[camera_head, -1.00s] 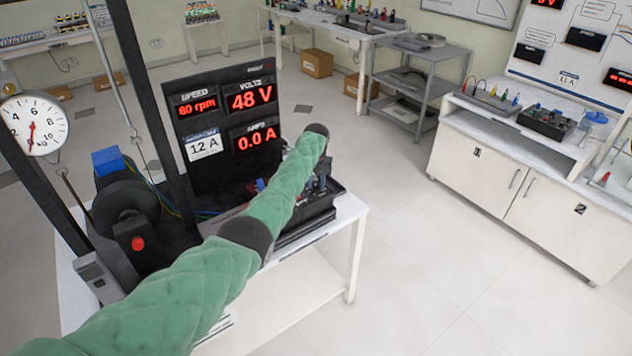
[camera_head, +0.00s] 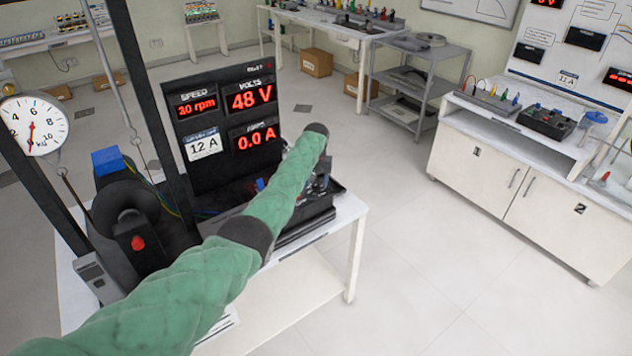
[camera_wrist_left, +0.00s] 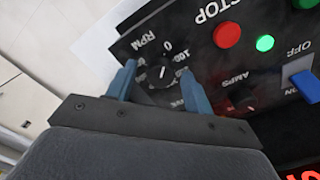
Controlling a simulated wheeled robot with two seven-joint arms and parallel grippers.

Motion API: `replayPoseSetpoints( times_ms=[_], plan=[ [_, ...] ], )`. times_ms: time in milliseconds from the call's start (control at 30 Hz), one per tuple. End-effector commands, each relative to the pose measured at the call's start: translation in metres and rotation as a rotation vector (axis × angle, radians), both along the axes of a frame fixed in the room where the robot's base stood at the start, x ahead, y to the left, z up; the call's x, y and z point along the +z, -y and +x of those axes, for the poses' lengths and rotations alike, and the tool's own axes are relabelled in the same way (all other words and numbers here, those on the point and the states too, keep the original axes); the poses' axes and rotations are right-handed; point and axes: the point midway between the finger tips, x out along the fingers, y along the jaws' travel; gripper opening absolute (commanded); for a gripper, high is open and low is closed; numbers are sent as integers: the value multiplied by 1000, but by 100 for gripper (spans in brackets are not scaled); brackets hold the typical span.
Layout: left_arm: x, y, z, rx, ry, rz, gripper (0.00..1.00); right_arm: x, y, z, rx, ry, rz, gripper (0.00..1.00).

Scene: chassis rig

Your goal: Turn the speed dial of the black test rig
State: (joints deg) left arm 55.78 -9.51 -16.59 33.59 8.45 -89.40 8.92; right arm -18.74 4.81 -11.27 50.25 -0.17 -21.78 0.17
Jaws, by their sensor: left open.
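The speed dial (camera_wrist_left: 157,75), a black knob with a white pointer line, sits on the rig's black panel under "RPM" in the left wrist view. Its scale shows 0 and 100. My left gripper (camera_wrist_left: 160,88) is open, with one blue fingertip on each side of the dial; I cannot tell whether they touch it. In the head view my green-sleeved left arm hides the dial and most of the gripper. The black test rig (camera_head: 228,95) stands on a white table, its speed display (camera_head: 197,105) reading about 30 rpm. My right gripper is out of view.
Beside the dial are a red STOP button (camera_wrist_left: 227,35), a green light (camera_wrist_left: 265,43), an amps knob (camera_wrist_left: 240,104) and a blue switch (camera_wrist_left: 303,85). A hanging scale (camera_head: 33,125) and posts stand left of the rig. The floor right of the table is clear.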

Motion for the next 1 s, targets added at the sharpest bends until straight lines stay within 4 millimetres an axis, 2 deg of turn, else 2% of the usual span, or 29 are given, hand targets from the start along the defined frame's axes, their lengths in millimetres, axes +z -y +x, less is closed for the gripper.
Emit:
replayPoseSetpoints(
  times_ms=[133,233,267,400,600,767,1000],
  plan=[
    [6,0,0,0,0,0,52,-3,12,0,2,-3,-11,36],
    [17,0,1,0,2,0,52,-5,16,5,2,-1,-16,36],
    [22,0,1,0,3,-1,52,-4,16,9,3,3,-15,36],
    [44,0,1,0,3,0,52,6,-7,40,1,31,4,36],
    [69,0,1,0,2,0,52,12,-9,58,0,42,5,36],
    [77,0,1,0,0,0,52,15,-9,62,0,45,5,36],
    [78,0,1,0,0,0,52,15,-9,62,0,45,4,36]
  ],
)
